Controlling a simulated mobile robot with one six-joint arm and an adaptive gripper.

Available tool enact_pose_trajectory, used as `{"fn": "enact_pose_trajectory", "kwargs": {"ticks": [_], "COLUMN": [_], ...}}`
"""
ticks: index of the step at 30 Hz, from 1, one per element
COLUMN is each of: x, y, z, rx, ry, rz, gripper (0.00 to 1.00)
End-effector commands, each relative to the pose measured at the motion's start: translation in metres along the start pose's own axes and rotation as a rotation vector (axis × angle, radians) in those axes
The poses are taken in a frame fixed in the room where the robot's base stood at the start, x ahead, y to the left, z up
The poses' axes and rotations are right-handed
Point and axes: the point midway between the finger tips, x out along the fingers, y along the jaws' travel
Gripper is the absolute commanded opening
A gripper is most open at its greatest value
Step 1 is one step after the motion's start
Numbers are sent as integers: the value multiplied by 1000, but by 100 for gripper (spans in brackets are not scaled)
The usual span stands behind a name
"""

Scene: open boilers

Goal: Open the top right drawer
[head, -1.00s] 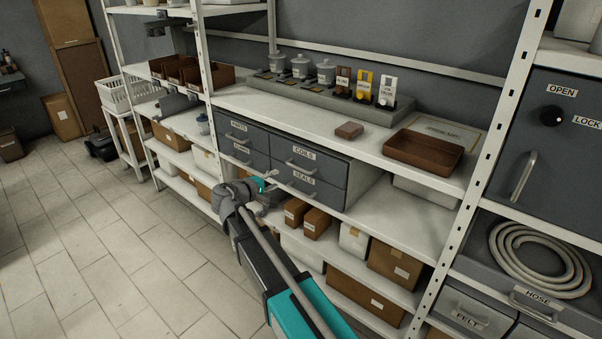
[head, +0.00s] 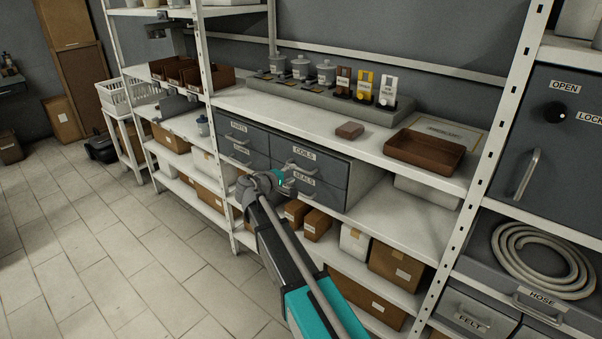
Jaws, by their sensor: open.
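A grey drawer unit with two columns and two rows of drawers sits under the long white shelf. Its top right drawer (head: 317,163), labelled COILS, is shut, with its bar handle (head: 300,167) below the label. The SEALS drawer (head: 323,191) is below it and also shut. My gripper (head: 291,180) is open and empty, in front of the right column near the COILS handle. Contact with the handle is too small to make out. The gripper covers part of the lower drawers.
The PARTS drawer (head: 240,136) is at the upper left of the unit. A brown tray (head: 424,163) and a small brown block (head: 349,130) lie on the shelf above. Cardboard boxes (head: 395,262) fill the lower shelves.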

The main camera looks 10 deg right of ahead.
Motion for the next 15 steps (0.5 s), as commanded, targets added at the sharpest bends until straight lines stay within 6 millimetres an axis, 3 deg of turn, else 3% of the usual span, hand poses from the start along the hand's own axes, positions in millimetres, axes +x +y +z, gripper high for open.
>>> {"fn": "enact_pose_trajectory", "kwargs": {"ticks": [6,15], "x": [33,54], "y": [-1,0], "z": [-1,0], "rx": [0,0], "ry": [-1,0], "rz": [0,0], "gripper": [52,52]}}
